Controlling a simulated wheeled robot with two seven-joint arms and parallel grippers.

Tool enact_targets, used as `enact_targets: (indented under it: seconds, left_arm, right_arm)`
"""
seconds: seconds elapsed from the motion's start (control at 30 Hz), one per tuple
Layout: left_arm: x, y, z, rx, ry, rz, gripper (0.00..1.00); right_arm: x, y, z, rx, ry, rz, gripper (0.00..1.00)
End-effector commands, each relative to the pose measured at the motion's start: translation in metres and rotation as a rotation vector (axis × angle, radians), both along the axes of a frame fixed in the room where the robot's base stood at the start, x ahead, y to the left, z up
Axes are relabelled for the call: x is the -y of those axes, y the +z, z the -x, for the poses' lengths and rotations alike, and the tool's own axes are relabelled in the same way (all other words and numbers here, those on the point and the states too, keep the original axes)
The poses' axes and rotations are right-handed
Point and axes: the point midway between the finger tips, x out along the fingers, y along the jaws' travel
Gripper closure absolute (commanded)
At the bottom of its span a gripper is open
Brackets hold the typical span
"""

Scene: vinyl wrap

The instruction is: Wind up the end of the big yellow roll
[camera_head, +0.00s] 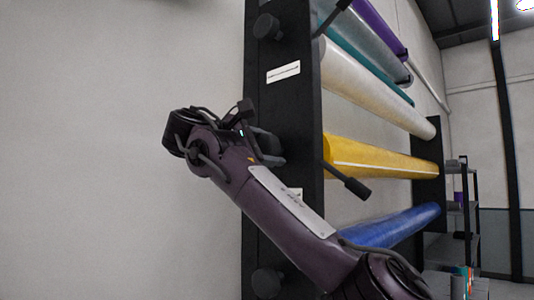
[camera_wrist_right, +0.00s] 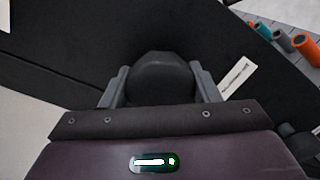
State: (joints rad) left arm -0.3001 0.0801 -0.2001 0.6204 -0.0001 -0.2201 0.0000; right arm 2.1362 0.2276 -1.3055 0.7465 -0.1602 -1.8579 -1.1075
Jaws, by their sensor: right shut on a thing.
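The big yellow roll (camera_head: 385,159) lies horizontally in the black rack, with a pale edge line running along its length. A black crank handle (camera_head: 347,181) sticks out near its close end. My right gripper (camera_head: 266,146) is at the rack's black side panel, level with the yellow roll. In the right wrist view, its two fingers (camera_wrist_right: 159,84) stand on either side of a round black knob (camera_wrist_right: 160,68) on the panel and are shut on it. In the head view the knob is mostly hidden by the gripper. My left gripper is not in view.
Purple, teal and white rolls (camera_head: 375,88) lie above the yellow one, and a blue roll (camera_head: 395,227) below. More knobs (camera_head: 267,27) (camera_head: 267,283) stick out of the side panel (camera_head: 283,110). The wall at left is bare. A dark shelf (camera_head: 465,225) stands behind at right.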

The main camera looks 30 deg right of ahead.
Motion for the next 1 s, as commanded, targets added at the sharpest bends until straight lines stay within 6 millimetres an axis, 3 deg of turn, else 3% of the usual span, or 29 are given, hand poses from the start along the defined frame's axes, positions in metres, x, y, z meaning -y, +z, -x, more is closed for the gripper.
enact_targets:
  seconds: [0.5, 1.0]
  left_arm:
    - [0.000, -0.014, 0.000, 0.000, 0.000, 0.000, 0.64]
    - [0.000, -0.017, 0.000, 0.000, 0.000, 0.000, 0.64]
  right_arm:
    - [0.000, -0.003, 0.000, 0.410, -0.003, -0.146, 0.67]
    - [0.000, -0.003, 0.000, 0.563, -0.004, -0.199, 0.67]
